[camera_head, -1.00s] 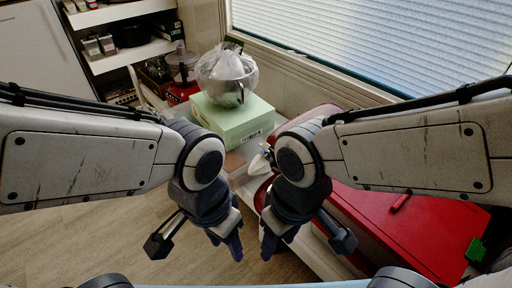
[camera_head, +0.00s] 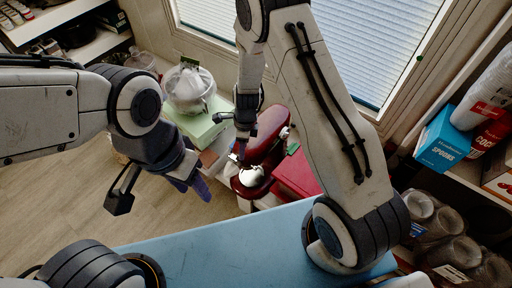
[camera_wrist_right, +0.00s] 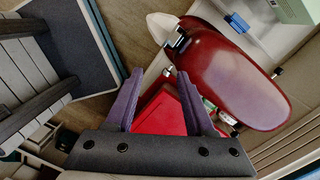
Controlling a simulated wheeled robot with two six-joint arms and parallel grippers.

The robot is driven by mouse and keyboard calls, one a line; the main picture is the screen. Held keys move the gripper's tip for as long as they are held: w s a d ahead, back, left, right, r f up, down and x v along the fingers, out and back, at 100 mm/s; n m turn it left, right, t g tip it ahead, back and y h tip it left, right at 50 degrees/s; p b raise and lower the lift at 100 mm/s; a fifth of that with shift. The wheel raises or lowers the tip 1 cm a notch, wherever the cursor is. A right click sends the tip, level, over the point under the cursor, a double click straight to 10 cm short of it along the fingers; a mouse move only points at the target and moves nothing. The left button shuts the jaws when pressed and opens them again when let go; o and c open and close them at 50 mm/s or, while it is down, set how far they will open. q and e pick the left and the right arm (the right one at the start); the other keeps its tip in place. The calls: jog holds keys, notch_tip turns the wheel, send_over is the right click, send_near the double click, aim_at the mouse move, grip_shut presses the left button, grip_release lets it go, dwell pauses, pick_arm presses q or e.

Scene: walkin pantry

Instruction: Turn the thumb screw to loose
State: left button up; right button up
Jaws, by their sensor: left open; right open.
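A red stand mixer (camera_head: 265,132) stands beyond the blue front surface in the head view, partly behind my right arm. In the right wrist view its rounded red head (camera_wrist_right: 230,80) fills the upper right, with a white and metal fitting at its left end. Small knobs show on its left side (camera_wrist_right: 168,72) and right side (camera_wrist_right: 277,72); I cannot tell which is the thumb screw. My right gripper (camera_wrist_right: 160,78) is open and empty, its fingers pointing toward the left knob, apart from it. My left gripper (camera_head: 190,182) hangs empty and open left of the mixer.
A red flat-topped box (camera_head: 297,174) sits right of the mixer. A shelf with a blue spoons box (camera_head: 443,140) and jars is at right. Floor at left is clear.

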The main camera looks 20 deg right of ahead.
aim_at(256, 167)
jog(key=d+f+m+p, duration=0.1)
jog(key=f+m, duration=0.1)
jog(key=f, duration=0.2)
jog(key=d+f+m+p, duration=0.1)
jog(key=f+m, duration=0.1)
jog(key=f, duration=0.2)
jog(key=d+f+m+p, duration=0.1)
jog(key=d+f+m, duration=0.1)
jog(key=f, duration=0.2)
jog(key=shift+s+d+f, duration=0.1)
jog(key=shift+s+f, duration=0.2)
jog(key=shift+f, duration=0.1)
pick_arm(q)
notch_tip(256, 167, up, 5)
jog(key=shift+r, duration=0.2)
pick_arm(e)
jog(key=shift+h, duration=0.3)
grip_shut()
